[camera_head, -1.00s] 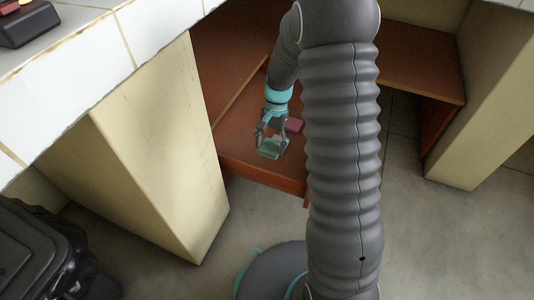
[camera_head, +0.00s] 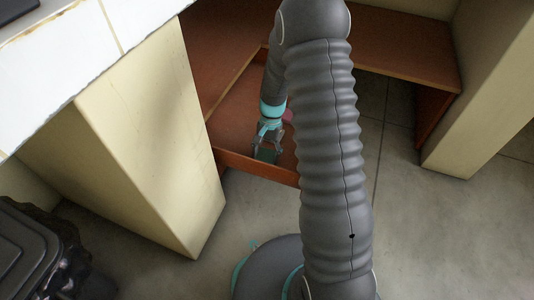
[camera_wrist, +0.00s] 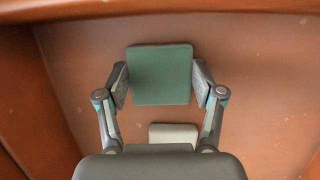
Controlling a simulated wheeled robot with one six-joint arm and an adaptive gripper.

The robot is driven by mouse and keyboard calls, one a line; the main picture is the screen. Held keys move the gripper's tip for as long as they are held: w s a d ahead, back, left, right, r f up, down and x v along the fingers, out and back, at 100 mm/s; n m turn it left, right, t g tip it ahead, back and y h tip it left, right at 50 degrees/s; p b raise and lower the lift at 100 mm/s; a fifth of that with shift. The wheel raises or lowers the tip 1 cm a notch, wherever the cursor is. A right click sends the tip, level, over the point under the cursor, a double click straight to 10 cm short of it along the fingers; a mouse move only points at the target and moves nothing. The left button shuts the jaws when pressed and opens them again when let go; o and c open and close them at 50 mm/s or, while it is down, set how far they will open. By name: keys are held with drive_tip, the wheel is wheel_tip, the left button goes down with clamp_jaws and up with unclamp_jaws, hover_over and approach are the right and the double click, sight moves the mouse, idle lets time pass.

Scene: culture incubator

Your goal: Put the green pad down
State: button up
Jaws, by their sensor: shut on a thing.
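The green pad (camera_wrist: 160,75) is a flat square with rounded corners, between the two fingers of my gripper (camera_wrist: 159,82) in the wrist view. My gripper is shut on it, with a finger at its left and right sides. In the head view my gripper (camera_head: 267,148) is low inside the reddish-brown drawer (camera_head: 235,160), and the pad (camera_head: 265,155) shows as a small dark green patch at the fingertips. I cannot tell whether the pad touches the drawer floor.
A pale pad (camera_wrist: 173,133) lies on the drawer floor near my gripper, partly hidden by it. A pink object (camera_head: 288,115) lies behind my wrist. The drawer's front wall (camera_wrist: 150,20) is close beyond the green pad. A cream cabinet panel (camera_head: 130,170) stands at left.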

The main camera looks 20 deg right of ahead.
drive_tip(key=shift+f, duration=0.1)
drive_tip(key=shift+f, duration=0.1)
drive_tip(key=o, duration=1)
drive_tip(key=p+v, duration=0.2)
drive_tip(key=v, duration=1)
wheel_tip(320, 180, up, 11)
drive_tip(key=n+t, duration=0.2)
hover_over(271, 158)
drive_tip(key=s+r+n+t, duration=0.1)
drive_tip(key=s+r+t, duration=0.1)
drive_tip(key=s+r, duration=0.2)
drive_tip(key=s+r+n+t+h, duration=0.1)
drive_tip(key=s+r, duration=0.3)
drive_tip(key=s, duration=0.6)
drive_tip(key=s+a+r+n+t+h, duration=0.1)
drive_tip(key=s+r+n+t, duration=0.2)
drive_tip(key=s+r, duration=0.2)
drive_tip(key=shift+s, duration=1.45)
